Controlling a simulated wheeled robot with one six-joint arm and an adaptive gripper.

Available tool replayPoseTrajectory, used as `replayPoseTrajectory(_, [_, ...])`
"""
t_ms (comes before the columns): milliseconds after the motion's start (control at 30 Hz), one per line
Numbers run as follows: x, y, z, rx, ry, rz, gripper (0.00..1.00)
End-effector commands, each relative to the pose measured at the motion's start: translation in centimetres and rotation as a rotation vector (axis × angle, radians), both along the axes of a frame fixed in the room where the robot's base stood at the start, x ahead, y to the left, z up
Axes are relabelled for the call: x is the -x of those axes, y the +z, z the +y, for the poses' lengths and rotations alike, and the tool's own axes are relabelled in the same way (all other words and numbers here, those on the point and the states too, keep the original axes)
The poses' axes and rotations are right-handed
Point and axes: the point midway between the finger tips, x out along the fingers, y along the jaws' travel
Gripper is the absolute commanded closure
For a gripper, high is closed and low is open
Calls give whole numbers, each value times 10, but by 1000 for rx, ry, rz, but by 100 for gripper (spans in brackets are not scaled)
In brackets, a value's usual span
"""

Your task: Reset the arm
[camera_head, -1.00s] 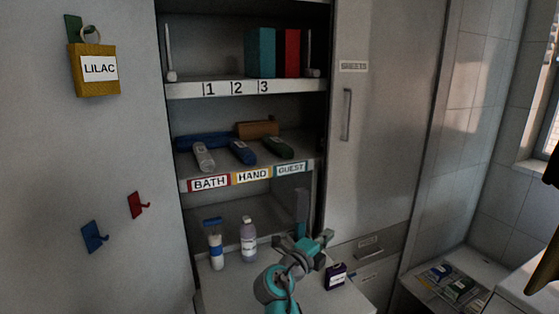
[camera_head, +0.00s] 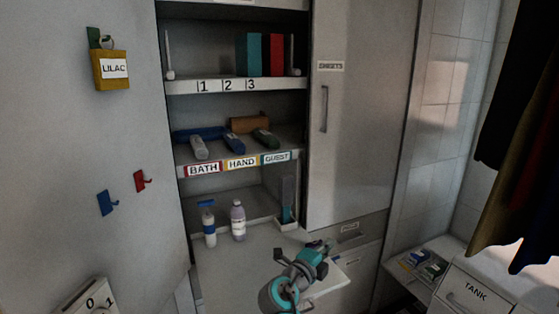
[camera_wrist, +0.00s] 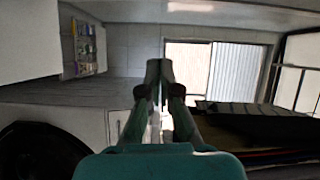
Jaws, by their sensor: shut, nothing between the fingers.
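My gripper (camera_head: 318,247) is over the pull-out shelf (camera_head: 235,270) at the lower middle of the head view. In the wrist view my gripper (camera_wrist: 159,68) shows with its fingers together and nothing held. The wrist camera looks across the room toward a bright window (camera_wrist: 215,68). The small dark box on the shelf is not clearly visible now; my arm may hide it.
A white-and-blue bottle (camera_head: 208,225) and a lilac bottle (camera_head: 238,220) stand at the shelf's left rear. Rolled towels (camera_head: 235,143) lie on the shelf above. Dark clothes (camera_head: 520,150) hang at right above the TANK box (camera_head: 475,292).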

Motion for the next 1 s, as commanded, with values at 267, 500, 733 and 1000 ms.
replayPoseTrajectory(267, [18, -48, -7, 75, 63, 103, 100])
replayPoseTrajectory(500, [53, -111, -17, 187, 164, 241, 100])
replayPoseTrajectory(733, [118, -190, -28, 350, 319, 410, 100])
replayPoseTrajectory(1000, [212, -256, -36, 539, 499, 549, 100])
